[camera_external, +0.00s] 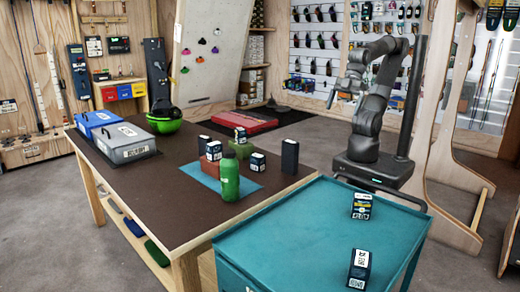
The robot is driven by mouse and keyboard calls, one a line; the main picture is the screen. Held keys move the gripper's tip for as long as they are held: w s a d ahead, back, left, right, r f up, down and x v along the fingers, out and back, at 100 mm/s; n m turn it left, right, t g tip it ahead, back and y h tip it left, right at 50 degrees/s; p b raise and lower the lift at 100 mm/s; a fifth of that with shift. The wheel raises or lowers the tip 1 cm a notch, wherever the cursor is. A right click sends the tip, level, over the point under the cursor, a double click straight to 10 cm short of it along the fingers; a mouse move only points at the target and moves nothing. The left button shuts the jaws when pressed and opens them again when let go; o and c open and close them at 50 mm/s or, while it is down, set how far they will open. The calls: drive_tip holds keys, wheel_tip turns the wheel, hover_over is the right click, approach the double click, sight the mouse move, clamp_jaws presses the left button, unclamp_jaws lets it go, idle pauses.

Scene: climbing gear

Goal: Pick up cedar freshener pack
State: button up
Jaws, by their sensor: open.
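Several small packs are in view, and their labels are too small to tell which is the cedar freshener pack. Two stand on the teal cart top (300,222): a dark box with a yellow and white label (361,206) and a dark box with a white label (358,268). More small dark packs stand on the brown table (165,205), one of them a pack by the blue mat (257,162). My gripper (345,86) is raised behind the table, in front of the shoe wall. It is open, small in the picture, and apart from all the packs.
A green bottle (229,177), a reddish block (210,166) and a black box (289,157) stand on the table. Grey case (125,144), blue case (97,122) and green helmet (164,122) are at its far left. Wooden uprights (440,130) stand right of my base. Most of the cart top is clear.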

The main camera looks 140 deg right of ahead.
drive_tip(key=shift+s+a, duration=0.2)
drive_tip(key=shift+c, duration=1.2)
